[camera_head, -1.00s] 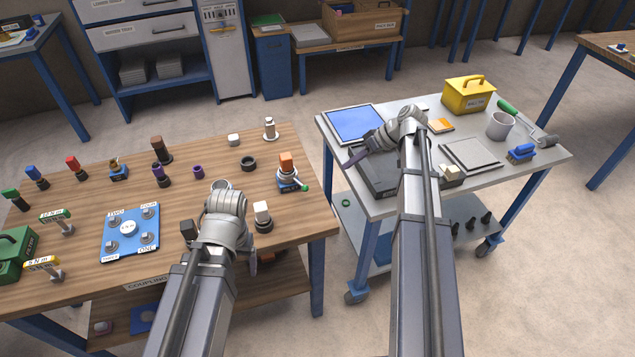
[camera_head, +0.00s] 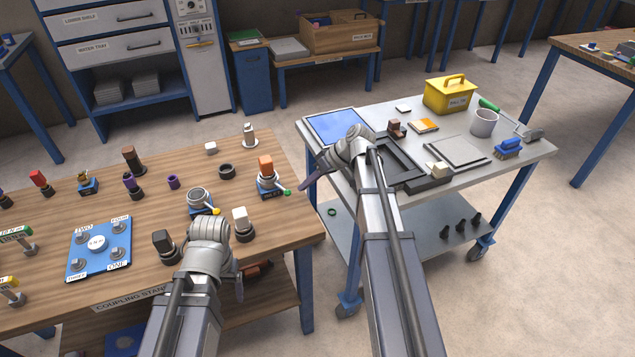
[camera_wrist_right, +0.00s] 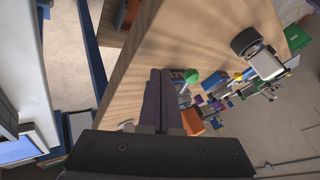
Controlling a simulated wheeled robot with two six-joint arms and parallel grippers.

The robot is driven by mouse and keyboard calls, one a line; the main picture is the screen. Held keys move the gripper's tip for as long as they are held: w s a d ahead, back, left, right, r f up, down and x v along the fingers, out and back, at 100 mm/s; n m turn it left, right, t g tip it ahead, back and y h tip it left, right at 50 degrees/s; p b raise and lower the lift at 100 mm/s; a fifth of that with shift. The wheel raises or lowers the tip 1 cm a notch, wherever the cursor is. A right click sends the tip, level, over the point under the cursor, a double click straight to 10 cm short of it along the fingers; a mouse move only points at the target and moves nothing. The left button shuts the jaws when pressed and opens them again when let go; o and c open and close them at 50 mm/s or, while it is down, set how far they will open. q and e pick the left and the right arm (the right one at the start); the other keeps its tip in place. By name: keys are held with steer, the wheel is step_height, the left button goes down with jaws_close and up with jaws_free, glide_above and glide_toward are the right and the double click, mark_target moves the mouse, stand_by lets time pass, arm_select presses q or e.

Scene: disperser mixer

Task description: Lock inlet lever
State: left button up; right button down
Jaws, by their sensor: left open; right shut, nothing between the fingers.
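A small valve unit with an orange block (camera_head: 266,170) on a blue base stands near the right edge of the wooden table. Its lever has a green ball tip (camera_head: 287,192) pointing right, toward the table edge. The green ball (camera_wrist_right: 188,78) and the orange block (camera_wrist_right: 192,122) also show in the right wrist view. My right gripper (camera_head: 306,187) is shut and empty, just right of the green tip; its fingers (camera_wrist_right: 159,98) lie left of the ball, with no clear contact. My left gripper (camera_head: 212,252) is at the table's front edge, open, its fingers mostly hidden.
A round fitting with a yellow-tipped lever (camera_head: 202,200), a white-topped block (camera_head: 241,222) and a black-topped block (camera_head: 165,245) stand near my left gripper. A blue plate (camera_head: 98,262) lies further left. The grey cart (camera_head: 540,150) stands to the right across a gap.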

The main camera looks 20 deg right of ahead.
arm_select(q)
steer(key=shift+r, duration=0.3)
arm_select(e)
steer(key=shift+s+a+r, duration=0.15)
steer(key=shift+s+a, duration=0.05)
steer(key=shift+a, duration=0.35)
steer(key=shift+s+a+r, duration=0.15)
steer(key=shift+a, duration=0.35)
